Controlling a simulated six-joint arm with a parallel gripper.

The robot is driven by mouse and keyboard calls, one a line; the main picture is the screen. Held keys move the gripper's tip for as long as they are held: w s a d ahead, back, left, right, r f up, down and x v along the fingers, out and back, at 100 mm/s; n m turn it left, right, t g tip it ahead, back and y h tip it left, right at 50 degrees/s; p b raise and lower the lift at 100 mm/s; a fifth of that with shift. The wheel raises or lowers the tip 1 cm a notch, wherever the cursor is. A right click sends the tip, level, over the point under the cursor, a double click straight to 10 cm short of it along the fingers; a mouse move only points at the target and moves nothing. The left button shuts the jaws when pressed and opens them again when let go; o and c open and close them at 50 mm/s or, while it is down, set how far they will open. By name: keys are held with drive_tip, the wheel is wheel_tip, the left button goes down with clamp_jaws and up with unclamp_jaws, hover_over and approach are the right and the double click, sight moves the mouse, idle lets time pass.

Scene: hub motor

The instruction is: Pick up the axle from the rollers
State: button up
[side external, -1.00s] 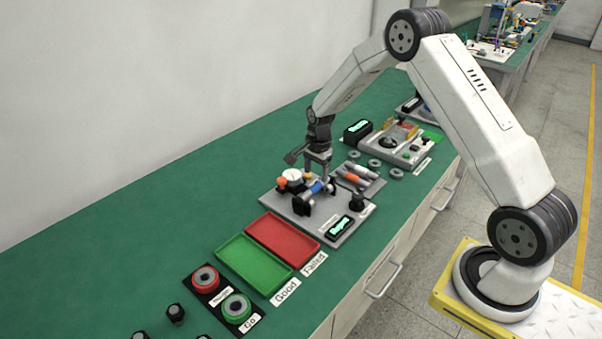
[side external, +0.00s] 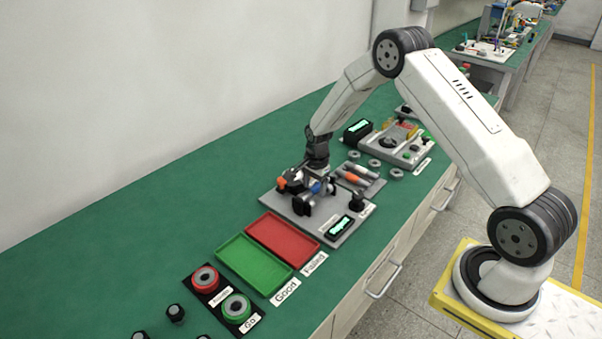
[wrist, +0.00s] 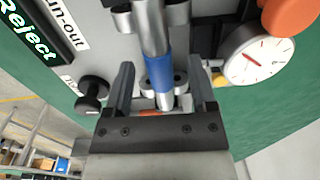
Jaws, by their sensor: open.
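The axle (wrist: 158,75) is a silver rod with a blue band and lies across the rollers (wrist: 178,14) of the grey test fixture. In the side external view its blue part (side external: 316,187) shows just under my gripper (side external: 312,184). In the wrist view my gripper (wrist: 160,85) is open, with one finger on each side of the axle at the blue band. The fingers appear apart from the axle. The axle's far end and part of the rollers are hidden by the gripper in the side external view.
A dial gauge (wrist: 255,60) with an orange part stands close to the right finger in the wrist view. A black knob (wrist: 92,92) is to the left. A rack with other axles (side external: 358,177) is beside the fixture. Red (side external: 300,250) and green (side external: 232,268) trays lie in front.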

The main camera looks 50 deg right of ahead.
clamp_jaws()
drive_tip(key=shift+r, duration=0.2)
idle(0.4)
drive_tip(key=shift+r, duration=0.45)
drive_tip(key=s+a+r, duration=0.3)
drive_tip(key=s+r, duration=0.8)
drive_tip(key=s, duration=0.2)
drive_tip(key=shift+s+a+r, duration=0.2)
drive_tip(key=shift+s+r, duration=0.15)
drive_tip(key=shift+w, duration=0.1)
